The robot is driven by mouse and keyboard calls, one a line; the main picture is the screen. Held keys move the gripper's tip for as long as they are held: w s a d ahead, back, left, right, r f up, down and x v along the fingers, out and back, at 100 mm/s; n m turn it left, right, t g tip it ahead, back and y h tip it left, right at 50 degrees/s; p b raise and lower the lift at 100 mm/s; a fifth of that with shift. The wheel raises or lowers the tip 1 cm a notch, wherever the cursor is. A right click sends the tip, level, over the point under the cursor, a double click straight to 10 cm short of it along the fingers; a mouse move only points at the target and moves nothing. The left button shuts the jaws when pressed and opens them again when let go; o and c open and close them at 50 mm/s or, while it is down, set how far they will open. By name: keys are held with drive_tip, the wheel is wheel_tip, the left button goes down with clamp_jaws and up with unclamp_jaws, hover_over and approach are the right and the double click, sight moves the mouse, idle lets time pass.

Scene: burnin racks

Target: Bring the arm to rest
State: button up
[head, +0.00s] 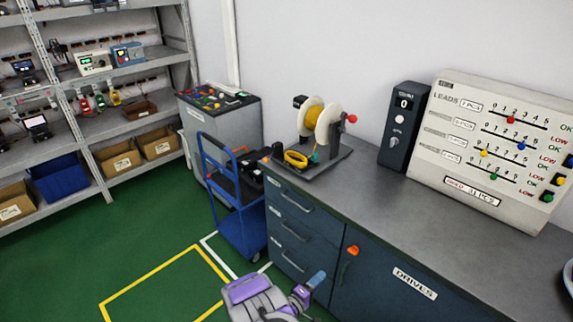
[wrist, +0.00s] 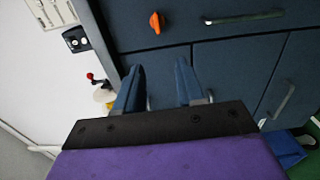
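My purple arm (head: 250,291) shows at the bottom centre of the head view, low in front of the dark blue cabinet. My gripper (head: 315,281) is at its right end, with blue fingers close to the cabinet front in the picture. In the wrist view my gripper (wrist: 160,78) has its two blue fingers apart, with nothing between them but the cabinet front behind. Whether any part touches the cabinet I cannot tell.
The cabinet (head: 310,207) has drawers, an orange knob (head: 353,250) and a door labelled DRIVES. A wire spool stand (head: 318,130), counter box (head: 404,125) and leads board (head: 495,140) stand on top. A blue cart (head: 240,215) is left; green floor is open beyond.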

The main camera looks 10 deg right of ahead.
drive_tip(key=w+a+r+m+g+y, duration=0.1)
drive_tip(key=w+a+r+m+y, duration=0.1)
drive_tip(key=w+a+r+y, duration=0.3)
drive_tip(key=w+a+r+m+g+y, duration=0.1)
drive_tip(key=w+a+r+m+y, duration=0.15)
drive_tip(key=w+a+y, duration=0.35)
drive_tip(key=s+a+r+g+y, duration=0.1)
drive_tip(key=s+a+r+y, duration=0.25)
drive_tip(key=r, duration=0.45)
drive_tip(key=s+a+r+g+y, duration=0.1)
drive_tip(key=s+a+r+y, duration=0.1)
drive_tip(key=s+a+r, duration=0.5)
drive_tip(key=s+d+r+g, duration=0.45)
drive_tip(key=s+r, duration=0.75)
drive_tip(key=s, duration=0.3)
drive_tip(key=s+d+r+m+g+h, duration=0.1)
drive_tip(key=s+d, duration=0.5)
drive_tip(key=s, duration=0.7)
drive_tip(key=s+d+r+m+g+h, duration=0.1)
drive_tip(key=s+d, duration=0.5)
drive_tip(key=s, duration=0.7)
wheel_tip(320, 180, up, 3)
drive_tip(key=shift+f+m+g, duration=0.15)
drive_tip(key=shift+m+g, duration=0.5)
drive_tip(key=shift+g, duration=0.5)
drive_tip(key=shift+w+d, duration=0.1)
drive_tip(key=shift+d, duration=0.1)
